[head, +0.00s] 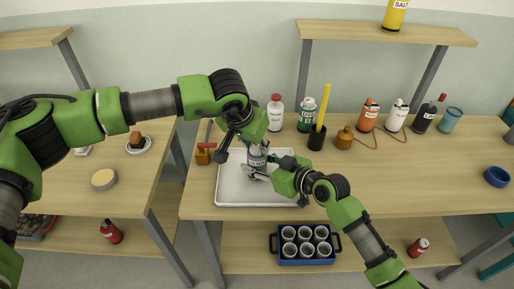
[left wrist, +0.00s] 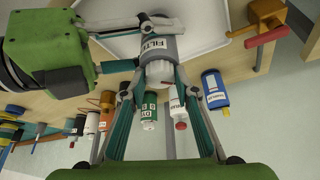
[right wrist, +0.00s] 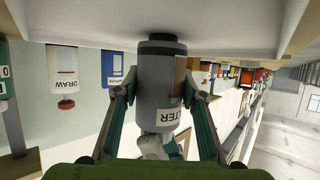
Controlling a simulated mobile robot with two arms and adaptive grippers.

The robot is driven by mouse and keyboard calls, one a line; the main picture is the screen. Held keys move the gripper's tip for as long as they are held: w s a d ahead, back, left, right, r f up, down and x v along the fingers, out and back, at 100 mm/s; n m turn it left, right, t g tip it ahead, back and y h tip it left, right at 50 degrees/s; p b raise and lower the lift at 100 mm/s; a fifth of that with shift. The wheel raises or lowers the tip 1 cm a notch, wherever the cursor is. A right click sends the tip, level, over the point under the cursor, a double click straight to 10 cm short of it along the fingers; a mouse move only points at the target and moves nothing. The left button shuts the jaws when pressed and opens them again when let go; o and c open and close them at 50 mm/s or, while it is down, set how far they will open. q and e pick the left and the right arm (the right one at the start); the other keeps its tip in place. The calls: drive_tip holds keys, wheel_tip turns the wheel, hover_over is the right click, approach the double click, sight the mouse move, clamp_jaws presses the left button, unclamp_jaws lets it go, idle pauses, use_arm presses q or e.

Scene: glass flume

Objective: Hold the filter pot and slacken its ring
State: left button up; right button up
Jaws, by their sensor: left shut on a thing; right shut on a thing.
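The filter pot (head: 257,158) is a grey cylinder with a white label, upright over the white tray (head: 229,190). My left gripper (head: 255,141) comes down from above and is shut around its top end. In the left wrist view the pale top of the pot (left wrist: 159,73) is between the fingers; the fingers partly hide the ring. My right gripper (head: 262,170) is shut on the pot's grey body from the side. The right wrist view shows the body (right wrist: 155,88) between both fingers, with the dark base (right wrist: 161,44) at the picture's top.
Behind the tray stand a white bottle (head: 275,113), a green bottle (head: 306,116) and a dark cup (head: 317,138) with a yellow stick. An orange-brown valve piece (head: 203,154) is left of the tray. The table's right half (head: 420,165) is mostly clear.

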use_arm(q)
drive_tip(key=n, duration=0.1)
drive_tip(key=n+y, duration=0.1)
drive_tip(key=n, duration=0.1)
drive_tip(key=n+y, duration=0.1)
drive_tip(key=n, duration=0.1)
drive_tip(key=shift+d+t, duration=0.3)
drive_tip(key=n+y, duration=0.2)
drive_tip(key=n, duration=0.2)
drive_tip(key=o, duration=0.7)
drive_tip(key=shift+c, duration=0.2)
drive_tip(key=m, duration=0.1)
drive_tip(key=m+h, duration=0.1)
drive_tip(key=m, duration=0.2)
drive_tip(key=shift+a+h, duration=0.25)
drive_tip(key=shift+h, duration=0.15)
drive_tip(key=m+h, duration=0.2)
drive_tip(key=m, duration=0.3)
drive_tip(key=shift+m, duration=0.3)
